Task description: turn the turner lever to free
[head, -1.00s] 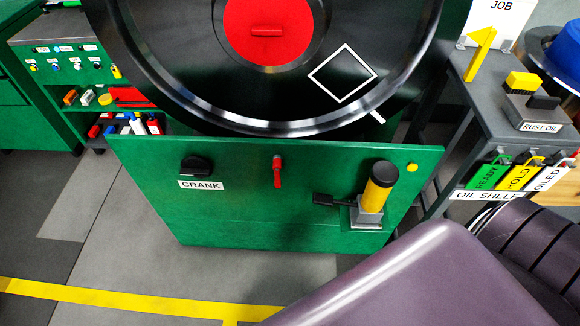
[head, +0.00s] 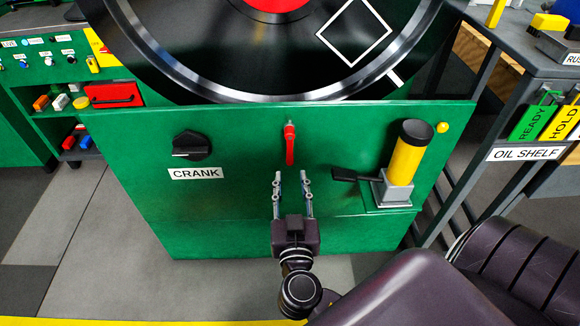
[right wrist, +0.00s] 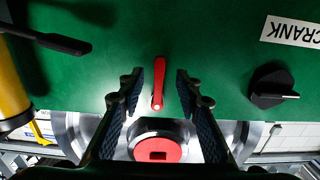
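A small red lever (head: 290,145) stands on the green panel (head: 240,215), between the black crank knob and the yellow cylinder. It hangs down from a pivot at its top and carries no readable label. My right gripper (head: 291,178) is open and empty, with its fingers pointing up at the panel just below the lever in the head view. In the right wrist view the red lever (right wrist: 158,82) lies between the two spread fingers, apart from both. Whether the fingertips reach its depth is unclear. My left gripper is not in view.
A black knob (head: 191,146) above a CRANK label is left of the lever. A yellow cylinder (head: 407,160) with a black side handle (head: 350,175) is to the right. A large black wheel (head: 250,60) is above. The OIL SHELF table (head: 525,62) stands at right.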

